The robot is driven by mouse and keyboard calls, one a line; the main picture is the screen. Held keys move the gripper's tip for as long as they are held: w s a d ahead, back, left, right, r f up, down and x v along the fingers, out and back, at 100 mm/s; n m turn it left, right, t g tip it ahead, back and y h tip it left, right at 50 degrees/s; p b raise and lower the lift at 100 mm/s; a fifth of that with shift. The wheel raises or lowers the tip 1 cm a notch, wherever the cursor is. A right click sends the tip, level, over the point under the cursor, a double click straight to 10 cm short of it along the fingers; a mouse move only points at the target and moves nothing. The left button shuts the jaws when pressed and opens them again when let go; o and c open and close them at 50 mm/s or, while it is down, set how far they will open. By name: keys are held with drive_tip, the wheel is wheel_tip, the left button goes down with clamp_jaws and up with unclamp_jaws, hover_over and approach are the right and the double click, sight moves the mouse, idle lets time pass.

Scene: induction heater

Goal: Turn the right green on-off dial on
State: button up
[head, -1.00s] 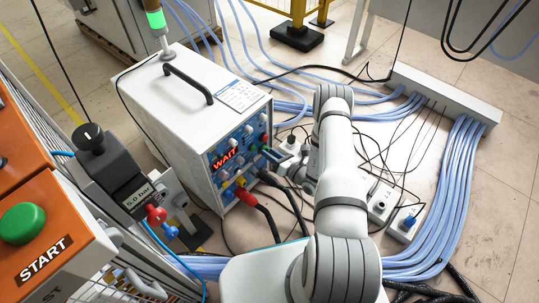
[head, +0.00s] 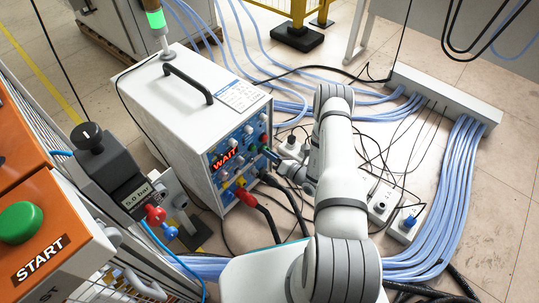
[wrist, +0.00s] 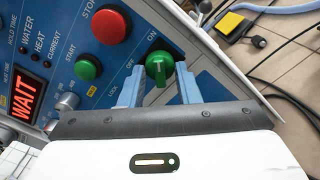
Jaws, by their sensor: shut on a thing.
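The dial is hard to make out there.
A red stop button (wrist: 111,25) and a green start button (wrist: 87,68) sit left of the dial. The red display (wrist: 26,97) reads WAIT. Thick cables with a red connector (head: 246,197) leave the panel's lower part. Blue hoses (head: 445,205) and black cords cover the floor at right.

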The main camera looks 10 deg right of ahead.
drive_tip(key=o, duration=0.7)
drive_tip(key=shift+s+a+f, duration=0.15)
drive_tip(key=shift+c, duration=0.2)
drive_tip(key=o, duration=0.3)
drive_tip(key=p+v, duration=0.2)
drive_tip(key=v, duration=0.5)
drive_tip(key=shift+s+d, duration=0.2)
drive_tip(key=shift+d, duration=0.15)
